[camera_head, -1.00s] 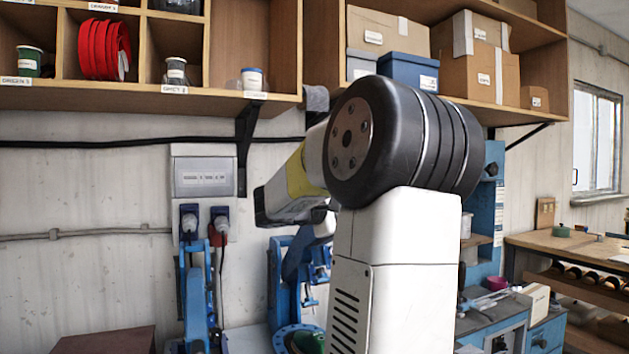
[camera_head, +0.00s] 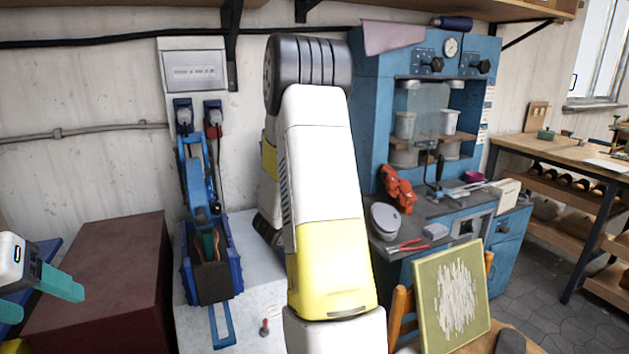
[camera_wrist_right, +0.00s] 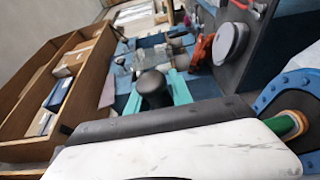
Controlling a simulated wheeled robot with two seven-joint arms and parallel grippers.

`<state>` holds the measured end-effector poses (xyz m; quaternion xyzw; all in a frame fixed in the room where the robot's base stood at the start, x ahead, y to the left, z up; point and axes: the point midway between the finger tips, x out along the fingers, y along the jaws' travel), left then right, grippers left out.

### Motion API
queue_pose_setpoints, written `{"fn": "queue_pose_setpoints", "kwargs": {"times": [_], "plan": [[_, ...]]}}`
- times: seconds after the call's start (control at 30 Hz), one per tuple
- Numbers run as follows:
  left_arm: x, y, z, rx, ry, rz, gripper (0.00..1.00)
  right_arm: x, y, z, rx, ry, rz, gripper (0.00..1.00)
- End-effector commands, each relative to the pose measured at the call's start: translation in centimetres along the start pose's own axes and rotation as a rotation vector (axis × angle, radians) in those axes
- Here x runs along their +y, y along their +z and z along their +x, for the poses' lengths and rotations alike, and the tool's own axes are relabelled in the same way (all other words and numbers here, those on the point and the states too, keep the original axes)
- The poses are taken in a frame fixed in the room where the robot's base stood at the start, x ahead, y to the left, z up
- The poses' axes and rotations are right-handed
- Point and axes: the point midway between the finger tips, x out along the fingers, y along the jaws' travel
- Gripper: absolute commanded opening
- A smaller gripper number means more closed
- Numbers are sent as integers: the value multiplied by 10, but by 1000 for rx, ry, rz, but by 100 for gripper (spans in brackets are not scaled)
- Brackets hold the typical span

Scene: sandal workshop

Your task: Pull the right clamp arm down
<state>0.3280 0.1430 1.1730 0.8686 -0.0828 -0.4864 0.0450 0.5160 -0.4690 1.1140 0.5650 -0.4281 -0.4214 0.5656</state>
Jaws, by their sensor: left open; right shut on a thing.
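My right arm crosses the middle of the head view and hides its gripper and the right clamp station. In the right wrist view, the teal fingers of my right gripper (camera_wrist_right: 155,104) are shut on a black knob (camera_wrist_right: 152,82). I take it for the right clamp arm's handle; the rest of the arm is mostly hidden. A blue rounded part (camera_wrist_right: 284,88) with a green and orange piece (camera_wrist_right: 286,124) shows at the right of that view. My left gripper (camera_head: 38,297) is open and empty at the head view's left edge.
The other blue clamp (camera_head: 194,185) stands left of my right arm, with a blue holder (camera_head: 186,283) below it. A dark red box (camera_head: 100,265) stands between it and my left gripper. A blue machine (camera_head: 370,110) and a framed board (camera_head: 430,300) stand at the right.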

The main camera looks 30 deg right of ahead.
Motion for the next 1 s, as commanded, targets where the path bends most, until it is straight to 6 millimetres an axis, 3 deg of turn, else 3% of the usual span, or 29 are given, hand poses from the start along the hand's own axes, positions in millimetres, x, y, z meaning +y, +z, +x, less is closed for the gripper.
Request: {"fn": "queue_pose_setpoints", "kwargs": {"times": [0.47,0.5,0.6,1.0], "plan": [[0,0,0,0,0,0,63,-14,1,-1,-1,-15,2,0],[0,0,0,0,0,0,63,-14,1,-1,-2,-15,2,29],[0,0,0,0,0,0,63,-13,2,-1,-3,-14,3,46],[0,0,0,0,0,0,63,-9,0,0,-1,-5,7,46]]}}
